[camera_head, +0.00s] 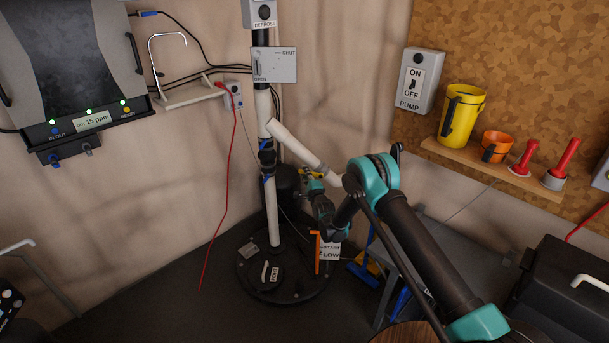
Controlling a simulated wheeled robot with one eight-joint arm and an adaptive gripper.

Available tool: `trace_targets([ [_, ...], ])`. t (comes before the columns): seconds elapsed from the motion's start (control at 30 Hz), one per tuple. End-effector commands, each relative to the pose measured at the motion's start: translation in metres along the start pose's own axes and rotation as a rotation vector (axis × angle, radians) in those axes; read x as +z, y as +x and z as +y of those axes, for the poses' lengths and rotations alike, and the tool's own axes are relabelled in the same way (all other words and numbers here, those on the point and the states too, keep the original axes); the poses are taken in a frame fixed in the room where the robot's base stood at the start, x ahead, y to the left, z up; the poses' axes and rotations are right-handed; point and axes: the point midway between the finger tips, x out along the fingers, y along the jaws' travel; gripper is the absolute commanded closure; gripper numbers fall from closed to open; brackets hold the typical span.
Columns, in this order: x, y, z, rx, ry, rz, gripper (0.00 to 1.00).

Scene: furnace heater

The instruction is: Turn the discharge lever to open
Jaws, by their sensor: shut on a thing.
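A small yellow lever (311,174) shows beside the lower part of the white upright pipe (271,210), just left of my arm. No label can be read on it, so I cannot tell for sure that it is the discharge lever. My gripper (311,184) reaches in from the right, below the slanted white pipe (303,148), and is shut on the yellow lever. The fingertips are small and partly hidden. A plate marked OPEN and SHUT (280,66) is fixed high on the pole.
An orange upright handle (317,254) and a START/LOW label (330,251) stand at the round black base (250,283). A red cable (229,170) hangs on the left. A grey bench and a wall shelf (490,168) with a yellow jug (461,115) are right.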

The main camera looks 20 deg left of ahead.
Motion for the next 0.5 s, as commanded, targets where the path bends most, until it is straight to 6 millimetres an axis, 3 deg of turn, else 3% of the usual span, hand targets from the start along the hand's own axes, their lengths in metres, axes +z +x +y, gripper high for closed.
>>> trace_targets([
  [0.37, 0.0002, -0.001, 0.0002, -0.001, 0.005, 0.0, 1.0],
  [0.4, 0.0001, -0.001, 0.0002, -0.001, 0.005, 0.0, 0.83],
  [0.5, 0.0001, -0.0008, 0.0001, -0.001, 0.004, 0.0, 0.71],
])
